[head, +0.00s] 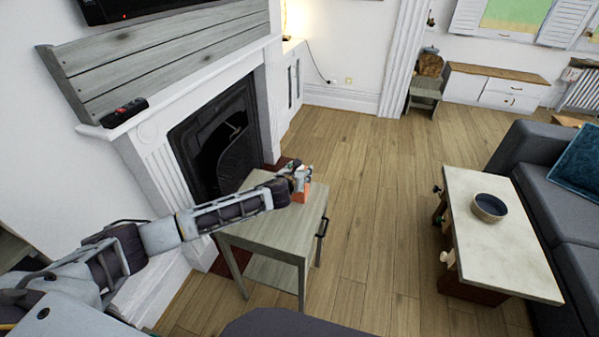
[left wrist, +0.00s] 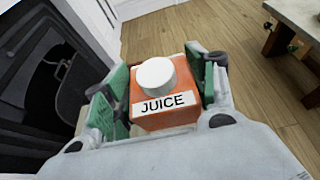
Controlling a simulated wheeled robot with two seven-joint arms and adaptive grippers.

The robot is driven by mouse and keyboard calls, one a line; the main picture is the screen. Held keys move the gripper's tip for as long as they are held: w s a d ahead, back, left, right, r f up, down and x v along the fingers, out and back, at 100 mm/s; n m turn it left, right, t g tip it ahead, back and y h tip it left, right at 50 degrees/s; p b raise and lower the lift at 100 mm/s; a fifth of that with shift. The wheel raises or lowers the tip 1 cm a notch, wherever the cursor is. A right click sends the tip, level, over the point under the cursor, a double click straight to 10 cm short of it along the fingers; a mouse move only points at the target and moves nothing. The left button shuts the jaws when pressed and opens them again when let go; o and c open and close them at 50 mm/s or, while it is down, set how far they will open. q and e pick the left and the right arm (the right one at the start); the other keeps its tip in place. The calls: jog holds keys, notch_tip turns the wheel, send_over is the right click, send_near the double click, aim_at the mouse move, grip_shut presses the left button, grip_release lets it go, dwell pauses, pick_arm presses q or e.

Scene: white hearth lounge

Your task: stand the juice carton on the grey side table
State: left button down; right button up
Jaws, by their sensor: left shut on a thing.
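The juice carton (left wrist: 163,98) is orange with a white cap and a "JUICE" label. In the left wrist view it sits between the green pads of my left gripper (left wrist: 160,88), which is shut on it. In the head view my left gripper (head: 296,178) and the carton (head: 301,190) are over the far part of the grey side table (head: 265,221). The arm partly hides the carton. The carton looks about upright; I cannot tell whether its base touches the tabletop. My right gripper is not in view.
The white fireplace (head: 160,130) stands left of and behind the side table. A marble-topped coffee table (head: 500,245) with a dark bowl (head: 489,207) is at the right, beside a grey sofa (head: 560,180). The wooden floor (head: 375,200) between the tables is clear.

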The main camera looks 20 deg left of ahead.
pick_arm(q)
jog(key=shift+c, duration=2.4)
grip_release()
jog(key=shift+s+r, duration=0.1)
jog(key=shift+s, duration=0.05)
jog(key=v, duration=1.1)
jog(key=shift+s+p, duration=0.35)
jog(key=shift+p, duration=0.1)
jog(key=shift+r, duration=0.1)
